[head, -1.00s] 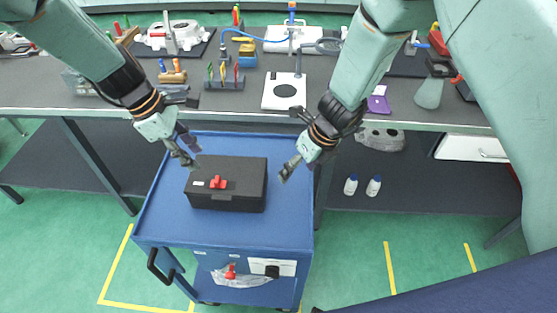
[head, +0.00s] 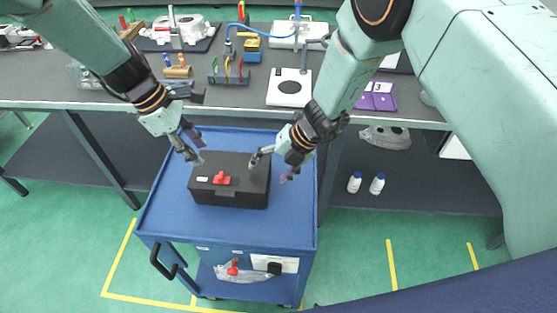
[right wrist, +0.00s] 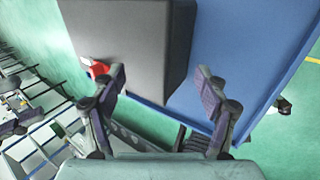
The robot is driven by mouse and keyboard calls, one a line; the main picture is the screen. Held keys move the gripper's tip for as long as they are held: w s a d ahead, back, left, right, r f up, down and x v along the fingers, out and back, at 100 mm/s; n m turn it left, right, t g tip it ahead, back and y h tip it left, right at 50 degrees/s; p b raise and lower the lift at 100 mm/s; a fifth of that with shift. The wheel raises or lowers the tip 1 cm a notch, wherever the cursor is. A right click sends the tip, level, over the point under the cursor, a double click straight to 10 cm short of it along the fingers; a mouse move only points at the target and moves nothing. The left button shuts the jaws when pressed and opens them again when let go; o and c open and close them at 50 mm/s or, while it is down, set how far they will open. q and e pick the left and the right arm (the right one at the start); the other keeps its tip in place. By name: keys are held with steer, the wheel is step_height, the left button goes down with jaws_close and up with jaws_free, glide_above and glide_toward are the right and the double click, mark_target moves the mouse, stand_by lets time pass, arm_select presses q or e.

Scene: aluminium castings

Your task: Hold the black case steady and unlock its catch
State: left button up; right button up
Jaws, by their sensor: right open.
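The black case (head: 238,198) lies closed on the blue trolley top (head: 180,218). My right gripper (head: 269,170) is open, one finger over the right part of the lid and the other beyond the right side. In the right wrist view the case (right wrist: 125,40) and part of the red catch (right wrist: 96,68) show beyond the open fingers.
The trolley has a raised rim and a lower shelf with a red item (head: 233,268) and a black item. Behind it stands a long workbench (head: 130,92) with fixtures, tools and castings. Two white bottles (head: 377,184) stand on the bench's lower shelf. The trolley top before the case is clear.

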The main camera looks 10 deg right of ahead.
steer(key=shift+x, duration=1.15)
steer(key=shift+c, duration=0.3)
